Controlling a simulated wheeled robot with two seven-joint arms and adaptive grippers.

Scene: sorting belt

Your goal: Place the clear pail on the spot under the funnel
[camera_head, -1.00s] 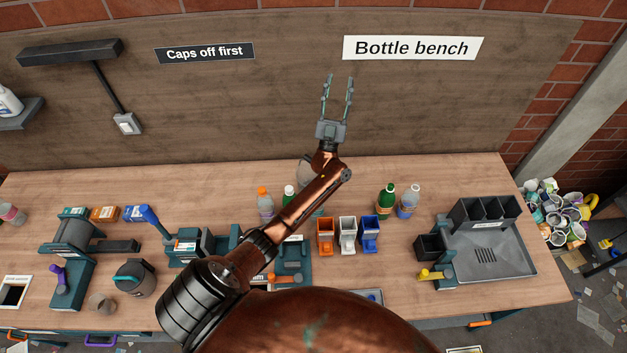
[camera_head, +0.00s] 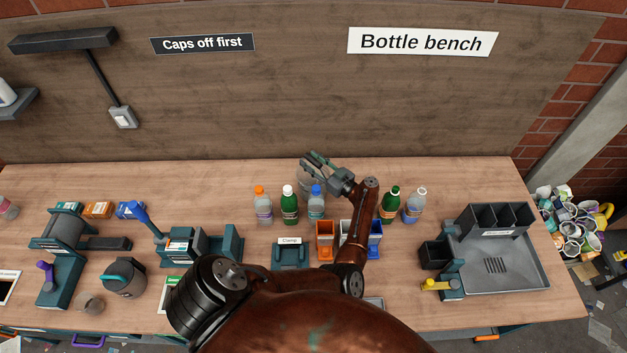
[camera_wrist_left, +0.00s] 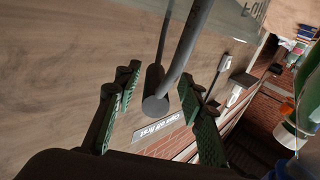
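In the left wrist view, the green-padded fingers of the left gripper (camera_wrist_left: 166,108) are spread apart. My right gripper is not in view.
Small orange, white and blue bins (camera_head: 325,240) and a teal clamp (camera_head: 290,256) lie nearer. A metal tray (camera_head: 510,270) is at right. The back right bench is clear.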

